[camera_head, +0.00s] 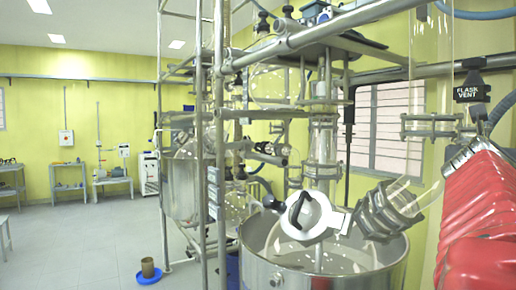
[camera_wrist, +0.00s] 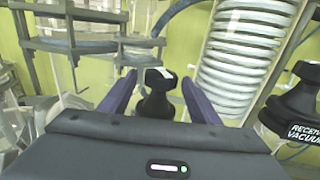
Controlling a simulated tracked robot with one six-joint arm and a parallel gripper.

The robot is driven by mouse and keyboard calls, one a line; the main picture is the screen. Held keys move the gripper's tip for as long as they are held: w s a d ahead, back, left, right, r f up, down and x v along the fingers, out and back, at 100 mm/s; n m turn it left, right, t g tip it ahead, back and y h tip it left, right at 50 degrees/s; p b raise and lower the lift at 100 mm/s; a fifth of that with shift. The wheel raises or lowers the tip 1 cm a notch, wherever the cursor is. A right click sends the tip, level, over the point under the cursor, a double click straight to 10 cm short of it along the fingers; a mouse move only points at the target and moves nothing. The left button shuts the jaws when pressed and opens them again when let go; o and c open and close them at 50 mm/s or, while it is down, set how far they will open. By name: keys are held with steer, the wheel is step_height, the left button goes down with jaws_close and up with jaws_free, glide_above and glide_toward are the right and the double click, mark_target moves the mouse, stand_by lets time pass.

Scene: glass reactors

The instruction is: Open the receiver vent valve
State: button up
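My gripper (camera_wrist: 160,92) shows in the wrist view as two dark purple fingers spread apart. A black valve knob (camera_wrist: 157,100) with a pale label on top stands between them, seemingly with a gap on each side. Its label is too small to read, so I cannot confirm that it is the receiver vent valve. How deep the fingers reach around the knob is unclear. The lower part of the knob is hidden behind my gripper body. I cannot make out my gripper in the head view.
A black valve marked "RECEIVER VACUUM" (camera_wrist: 298,112) is close on the right. A coiled glass condenser (camera_wrist: 235,62) stands behind, and a clamped glass flange (camera_wrist: 85,45) is at left. The head view shows a black "FLASK VENT" valve (camera_head: 472,92) and a steel vessel (camera_head: 350,270).

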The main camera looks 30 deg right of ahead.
steer(key=shift+w+m+g, duration=0.25)
steer(key=shift+m+g, duration=0.85)
steer(key=shift+g, duration=0.6)
steer(key=shift+w+m+g, duration=0.15)
steer(key=shift+m+g, duration=0.95)
steer(key=shift+g, duration=0.6)
steer(key=shift+w+m+g, duration=0.1)
steer(key=shift+m+g, duration=0.5)
steer(key=shift+g, duration=0.3)
steer(key=shift+m+g+y, duration=0.3)
steer(key=shift+m+g, duration=0.1)
steer(key=shift+g, duration=0.2)
steer(key=v, duration=1.4)
steer(key=w+a+f+m+t+y, duration=0.2)
steer(key=w+f+m+y, duration=0.1)
steer(key=f, duration=0.7)
steer(key=w+a+f+m+t+y, duration=0.2)
steer(key=f+m, duration=0.3)
steer(key=f, duration=0.6)
steer(key=shift+w+a+f+t+y, duration=0.15)
steer(key=shift+w+a+t+y, duration=0.25)
steer(key=shift+w+a+t, duration=0.35)
steer(key=shift+s, duration=0.1)
